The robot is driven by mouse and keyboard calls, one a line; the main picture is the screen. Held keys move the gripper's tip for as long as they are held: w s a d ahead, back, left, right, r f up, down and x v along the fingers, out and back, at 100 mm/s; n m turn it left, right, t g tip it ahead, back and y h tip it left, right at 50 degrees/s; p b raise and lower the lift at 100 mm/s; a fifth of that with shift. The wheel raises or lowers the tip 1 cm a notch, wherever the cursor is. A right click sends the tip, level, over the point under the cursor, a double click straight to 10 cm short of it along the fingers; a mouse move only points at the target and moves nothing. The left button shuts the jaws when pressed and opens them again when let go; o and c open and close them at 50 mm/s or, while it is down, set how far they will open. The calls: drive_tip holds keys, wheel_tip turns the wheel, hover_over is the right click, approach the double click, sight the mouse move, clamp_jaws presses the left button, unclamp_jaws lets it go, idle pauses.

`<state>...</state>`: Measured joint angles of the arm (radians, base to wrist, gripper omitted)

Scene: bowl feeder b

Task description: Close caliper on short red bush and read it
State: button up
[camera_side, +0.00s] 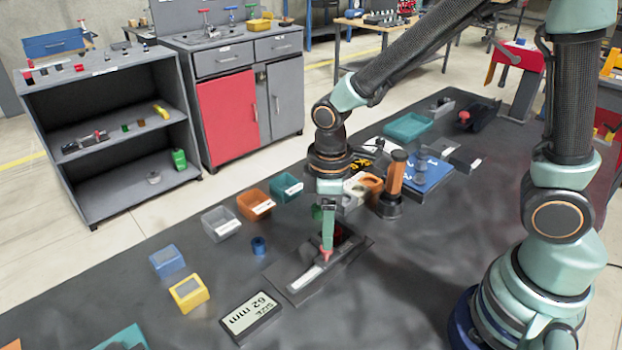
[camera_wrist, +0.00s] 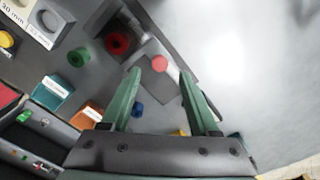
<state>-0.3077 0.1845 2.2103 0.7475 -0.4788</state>
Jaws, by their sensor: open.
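The red bush (camera_wrist: 118,42) is a dark red ring with a dark hole in the wrist view, lying at the caliper's dark far part; whether the jaws touch it is unclear. In the side view it is mostly hidden behind my gripper. The caliper (camera_side: 300,280) is a dark base with a pale strip, flat on the bench. A round red knob (camera_wrist: 160,63) is on its slide. My gripper (camera_wrist: 161,76) is open, its green fingers either side of the knob. The display (camera_side: 250,317) lies in front and shows "SIZE 62 mm".
A blue bush (camera_side: 259,245) and a green bush (camera_side: 317,212) stand near the caliper. Grey (camera_side: 221,224), orange (camera_side: 255,204) and teal (camera_side: 286,188) bins line the far edge. An orange-handled tool (camera_side: 396,175) stands behind. The bench right of the caliper is clear.

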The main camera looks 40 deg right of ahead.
sight(336, 250)
drive_tip(key=shift+f, duration=2.25)
clamp_jaws()
drive_tip(key=c, duration=1)
unclamp_jaws()
drive_tip(key=shift+d, duration=1.55)
drive_tip(key=o, duration=0.3)
drive_tip(key=shift+w+d, duration=0.1)
drive_tip(key=shift+d, duration=0.4)
